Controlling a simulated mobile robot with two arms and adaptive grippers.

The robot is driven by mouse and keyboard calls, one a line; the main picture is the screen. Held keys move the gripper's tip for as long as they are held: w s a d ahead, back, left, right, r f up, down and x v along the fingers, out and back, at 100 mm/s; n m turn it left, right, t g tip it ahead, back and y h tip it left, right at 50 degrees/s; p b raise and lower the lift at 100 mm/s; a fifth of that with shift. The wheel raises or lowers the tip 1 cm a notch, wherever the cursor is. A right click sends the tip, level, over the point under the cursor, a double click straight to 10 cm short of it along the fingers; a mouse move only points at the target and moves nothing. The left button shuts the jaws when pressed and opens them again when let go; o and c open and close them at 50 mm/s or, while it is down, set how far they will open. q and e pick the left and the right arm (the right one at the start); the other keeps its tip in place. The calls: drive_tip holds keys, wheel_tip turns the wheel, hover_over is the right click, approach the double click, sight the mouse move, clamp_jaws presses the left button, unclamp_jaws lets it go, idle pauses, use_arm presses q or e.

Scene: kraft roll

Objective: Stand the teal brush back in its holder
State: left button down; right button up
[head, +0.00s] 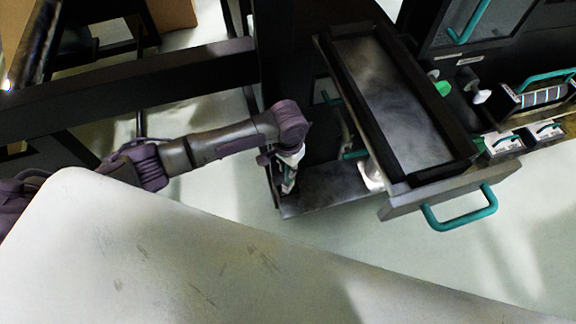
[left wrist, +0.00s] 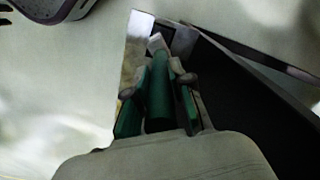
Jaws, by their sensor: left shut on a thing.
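My left gripper (head: 287,182) hangs at the end of the purple-grey arm, over the left end of a low dark shelf (head: 330,190). In the left wrist view, my left gripper (left wrist: 158,85) is shut on the teal brush (left wrist: 159,92). Its teal cylindrical handle lies between the two fingers, which have green parts. In the head view the brush is too small and covered to make out clearly. I cannot pick out the holder with certainty. My right gripper is not in view.
An open drawer (head: 462,185) with a teal handle (head: 458,212) juts out right of the gripper. A dark panel (left wrist: 250,95) stands close at the right in the wrist view. A pale worktop (head: 150,250) fills the foreground. A black beam (head: 130,92) crosses behind the arm.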

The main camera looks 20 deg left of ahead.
use_arm(q)
drive_tip(key=shift+f, duration=0.3)
drive_tip(key=c, duration=1)
unclamp_jaws()
drive_tip(key=shift+f, duration=0.1)
wheel_tip(320, 180, up, 13)
drive_tip(key=shift+p, duration=0.85)
